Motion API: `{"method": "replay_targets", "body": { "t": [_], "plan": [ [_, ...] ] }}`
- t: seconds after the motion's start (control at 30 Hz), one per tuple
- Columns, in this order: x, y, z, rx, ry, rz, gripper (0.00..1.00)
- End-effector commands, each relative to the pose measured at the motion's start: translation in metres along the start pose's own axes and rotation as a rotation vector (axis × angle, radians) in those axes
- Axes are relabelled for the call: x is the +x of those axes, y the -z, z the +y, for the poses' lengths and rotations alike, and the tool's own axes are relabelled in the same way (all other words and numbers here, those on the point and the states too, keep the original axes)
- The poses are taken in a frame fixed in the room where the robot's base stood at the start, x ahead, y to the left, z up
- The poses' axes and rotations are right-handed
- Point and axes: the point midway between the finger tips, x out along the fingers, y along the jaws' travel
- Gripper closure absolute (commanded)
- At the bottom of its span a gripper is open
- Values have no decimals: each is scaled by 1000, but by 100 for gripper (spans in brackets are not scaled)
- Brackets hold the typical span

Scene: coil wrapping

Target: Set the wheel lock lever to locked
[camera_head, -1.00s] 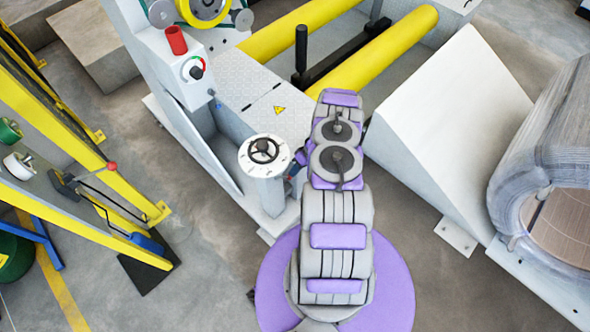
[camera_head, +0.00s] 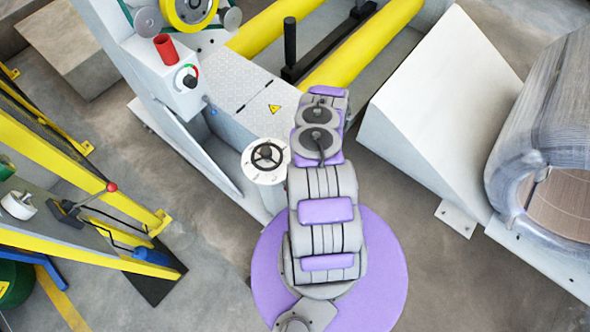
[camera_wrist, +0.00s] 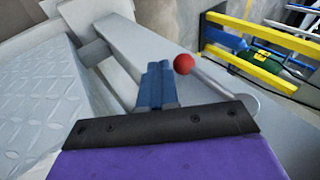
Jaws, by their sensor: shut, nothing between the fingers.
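In the wrist view, a red ball knob (camera_wrist: 183,63) shows just right of my gripper's blue fingertips (camera_wrist: 158,67). I take it to be the knob of the wheel lock lever. A thin grey rod seems to run from it down to the right, partly behind my gripper's dark mount. The fingers are shut and empty; I cannot tell whether they touch the knob. My arm hides my gripper and the lever there.
The grey machine housing with a tread-plate cover (camera_head: 240,85) and a red-capped control box (camera_head: 180,77) stands ahead. A white wedge block (camera_head: 440,110) and a wrapped coil (camera_head: 550,140) are at the right. A yellow-framed rack (camera_head: 70,150) stands at the left. Open floor lies between.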

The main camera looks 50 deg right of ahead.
Motion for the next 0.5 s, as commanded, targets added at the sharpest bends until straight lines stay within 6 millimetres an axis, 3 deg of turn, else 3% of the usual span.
{"method": "replay_targets", "body": {
  "t": [0.5],
  "plan": [
    [10, -2, -4, 1, 1, 0, 100]
  ]
}}
